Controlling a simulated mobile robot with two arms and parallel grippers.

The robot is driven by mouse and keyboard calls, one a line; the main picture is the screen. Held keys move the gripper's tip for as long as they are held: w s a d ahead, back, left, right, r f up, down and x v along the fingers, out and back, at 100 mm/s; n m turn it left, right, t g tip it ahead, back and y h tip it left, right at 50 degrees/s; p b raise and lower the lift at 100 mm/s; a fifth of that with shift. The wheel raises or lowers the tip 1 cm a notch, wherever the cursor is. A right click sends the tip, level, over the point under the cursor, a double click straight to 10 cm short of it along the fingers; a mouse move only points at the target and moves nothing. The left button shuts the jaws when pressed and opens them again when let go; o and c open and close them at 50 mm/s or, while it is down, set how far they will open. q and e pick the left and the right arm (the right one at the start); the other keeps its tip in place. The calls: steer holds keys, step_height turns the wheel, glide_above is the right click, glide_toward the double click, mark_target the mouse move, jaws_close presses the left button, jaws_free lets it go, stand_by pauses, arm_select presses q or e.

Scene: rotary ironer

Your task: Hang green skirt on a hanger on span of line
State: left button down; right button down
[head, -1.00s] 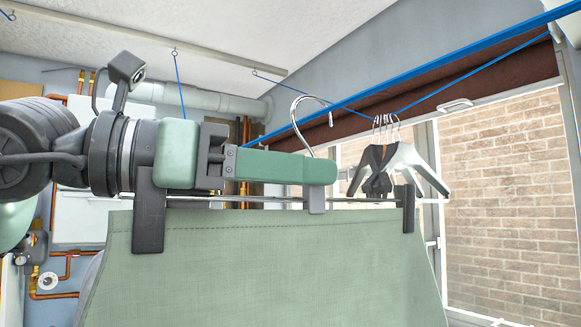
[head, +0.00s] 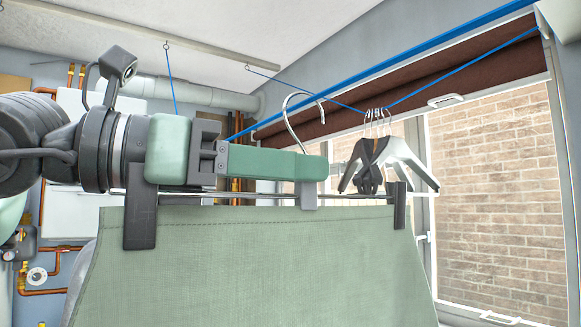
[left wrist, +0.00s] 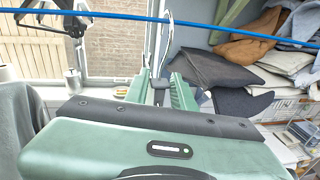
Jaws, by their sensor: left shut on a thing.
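The green skirt (head: 260,262) hangs from two dark clips on a hanger (head: 240,195) with a metal bar and hook. My left gripper (head: 314,170) is shut on the hanger just below its hook and holds it upright. The hook rises beside the blue line (head: 400,70) and overlaps it in the head view. In the left wrist view the hook (left wrist: 165,45) stands beyond my left gripper (left wrist: 162,92) and crosses the blue line (left wrist: 225,33). I cannot tell whether the hook rests on the line. My right gripper is not in view.
Several hangers (head: 375,155), dark and grey, hang from a thinner blue line at the right. Behind them is a window (head: 490,190) onto a brick wall. Copper pipes (head: 45,280) run at the left. Folded cloths (left wrist: 255,50) are piled on the right in the left wrist view.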

arm_select(q)
steer(key=c, duration=1.1)
jaws_free()
steer(key=shift+f, duration=0.1)
steer(key=shift+s+a, duration=0.1)
steer(key=shift+a, duration=0.2)
steer(key=b+v, duration=0.2)
steer(key=v, duration=0.5)
steer(key=shift+b, duration=0.3)
